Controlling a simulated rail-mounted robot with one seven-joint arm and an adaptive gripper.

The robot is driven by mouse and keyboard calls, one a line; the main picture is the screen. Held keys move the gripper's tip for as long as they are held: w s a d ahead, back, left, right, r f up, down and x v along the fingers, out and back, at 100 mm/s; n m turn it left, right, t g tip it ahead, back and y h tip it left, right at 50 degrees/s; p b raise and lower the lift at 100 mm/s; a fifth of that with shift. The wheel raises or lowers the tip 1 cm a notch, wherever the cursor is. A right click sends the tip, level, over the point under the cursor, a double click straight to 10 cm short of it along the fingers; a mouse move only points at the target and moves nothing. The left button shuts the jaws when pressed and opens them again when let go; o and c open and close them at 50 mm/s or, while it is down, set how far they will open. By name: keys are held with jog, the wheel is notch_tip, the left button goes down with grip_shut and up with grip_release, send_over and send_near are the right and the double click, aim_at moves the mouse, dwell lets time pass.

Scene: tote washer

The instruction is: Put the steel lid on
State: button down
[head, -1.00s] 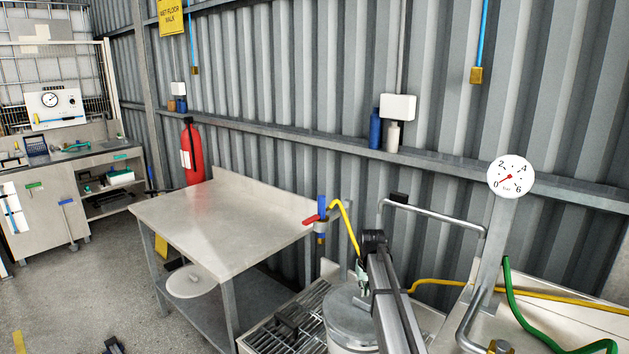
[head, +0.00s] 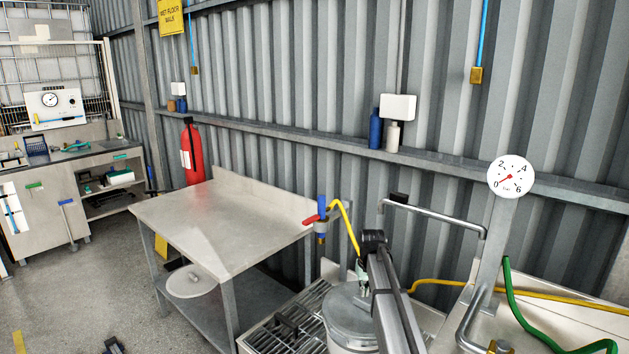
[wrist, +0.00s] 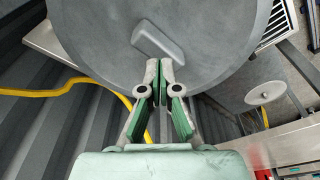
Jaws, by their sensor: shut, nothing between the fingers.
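The steel lid (head: 346,309) is a round grey disc at the bottom of the head view, on top of a pale round pot (head: 345,347). It looks about level, but my arm hides its right side and I cannot tell if it is fully seated. In the wrist view the lid (wrist: 215,55) fills the top, with its raised bar handle (wrist: 158,40) near the middle. My gripper (wrist: 165,66) is shut and empty, its fingertips beside the near end of the handle. In the head view it is mostly hidden behind my arm.
A slatted steel rack (head: 290,333) lies left of the pot. A steel table (head: 225,225) with a clear top stands farther left, with a white disc (head: 192,285) on its lower shelf. A bent pipe (head: 440,215), gauge (head: 510,177) and yellow hose (head: 432,284) are close right.

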jog(key=shift+f+b, duration=0.45)
jog(key=shift+f, duration=0.65)
dwell(0.6)
notch_tip(320, 180, up, 9)
jog(key=p, duration=0.4)
dwell(0.7)
jog(key=shift+f, duration=0.1)
